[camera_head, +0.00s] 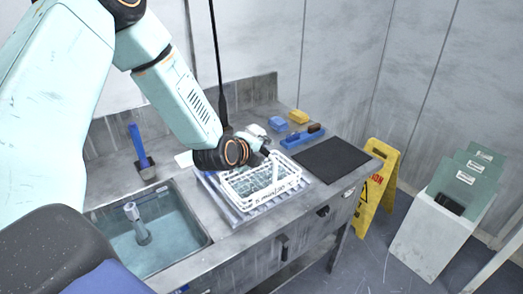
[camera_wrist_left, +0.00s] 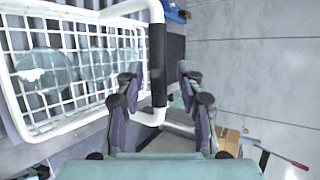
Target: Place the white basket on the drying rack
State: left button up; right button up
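The white wire basket (camera_head: 262,182) rests on the grey ribbed drying rack (camera_head: 226,207) to the right of the sink. It holds pale, see-through discs and carries a label on its front. In the left wrist view the basket (camera_wrist_left: 75,65) fills the left side, with its white handle and dark grip (camera_wrist_left: 158,65) upright near the middle. My left gripper (camera_head: 268,154) is at the basket's handle. In the wrist view its fingers (camera_wrist_left: 160,92) stand apart on either side of the dark grip, with gaps visible. My right gripper is not in view.
The sink (camera_head: 150,238) with its tap lies left of the rack. A black mat (camera_head: 331,159), a blue tray (camera_head: 302,137) and a yellow block (camera_head: 298,116) are on the counter to the right. A yellow caution sign (camera_head: 377,187) and a white stand (camera_head: 432,236) stand on the floor.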

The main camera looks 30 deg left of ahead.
pick_arm(q)
jog(key=shift+w+a+f, duration=0.15)
jog(key=shift+w+f, duration=0.05)
jog(key=shift+w, duration=0.05)
jog(key=shift+a+p+v, duration=0.35)
jog(key=shift+p+v, duration=2.65)
jog(key=shift+v, duration=3.2)
jog(key=s+d+f+n+g+h, duration=0.1)
jog(key=s+d+f+n+g, duration=0.2)
jog(key=s+d+f+n, duration=0.25)
jog(key=s+d+f+n+g, duration=0.3)
jog(key=s+f+n, duration=0.2)
jog(key=s+f, duration=0.25)
jog(key=s+d+f+n+g, duration=0.1)
jog(key=s+f+n+g, duration=0.2)
jog(key=s, duration=0.5)
jog(key=s+d+f+n+g, duration=0.2)
jog(key=s+f+n, duration=0.3)
jog(key=s+n, duration=0.2)
jog(key=shift+s+d+f+g, duration=0.2)
jog(key=shift+s+g, duration=0.2)
jog(key=shift+s, duration=0.15)
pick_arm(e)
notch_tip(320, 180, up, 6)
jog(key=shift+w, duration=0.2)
